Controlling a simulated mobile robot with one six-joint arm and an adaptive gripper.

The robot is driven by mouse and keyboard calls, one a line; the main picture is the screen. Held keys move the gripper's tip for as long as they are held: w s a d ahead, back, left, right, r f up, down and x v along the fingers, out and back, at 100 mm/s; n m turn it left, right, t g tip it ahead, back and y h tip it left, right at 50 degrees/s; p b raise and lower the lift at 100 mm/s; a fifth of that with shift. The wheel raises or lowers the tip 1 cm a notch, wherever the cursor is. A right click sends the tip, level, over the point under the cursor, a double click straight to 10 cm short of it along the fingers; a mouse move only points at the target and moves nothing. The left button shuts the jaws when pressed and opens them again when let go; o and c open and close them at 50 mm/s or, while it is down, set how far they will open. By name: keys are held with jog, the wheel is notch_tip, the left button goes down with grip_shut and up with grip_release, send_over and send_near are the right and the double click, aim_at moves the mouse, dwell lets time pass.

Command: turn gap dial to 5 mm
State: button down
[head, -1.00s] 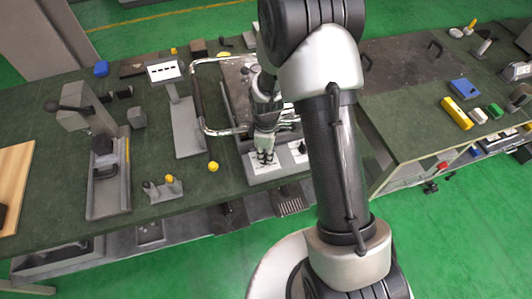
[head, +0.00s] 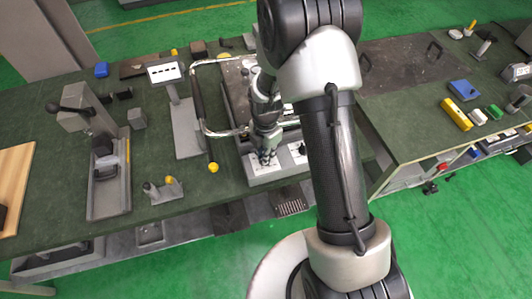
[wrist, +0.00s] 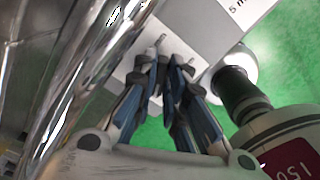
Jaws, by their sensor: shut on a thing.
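My gripper (head: 266,157) points down at the pale control panel (head: 264,177) on the front of the machine. In the wrist view my gripper (wrist: 167,88) has its fingers close together, shut on the gap dial. The dial is almost wholly hidden between and below the fingers; only a small grey piece (wrist: 160,41) shows just beyond the fingertips, and I cannot be sure that it is the dial's pointer. The dial's exact setting cannot be read.
A bent metal tube frame (head: 196,95) stands on the machine's left, and its shiny tubes (wrist: 92,62) pass close left of my fingers. A grey stand with a white display (head: 165,72) stands further left.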

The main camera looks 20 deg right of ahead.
jog(key=shift+n, duration=1.9)
jog(key=c, duration=1.6)
grip_release()
jog(key=shift+c, duration=0.2)
jog(key=shift+w, duration=0.1)
notch_tip(320, 180, up, 12)
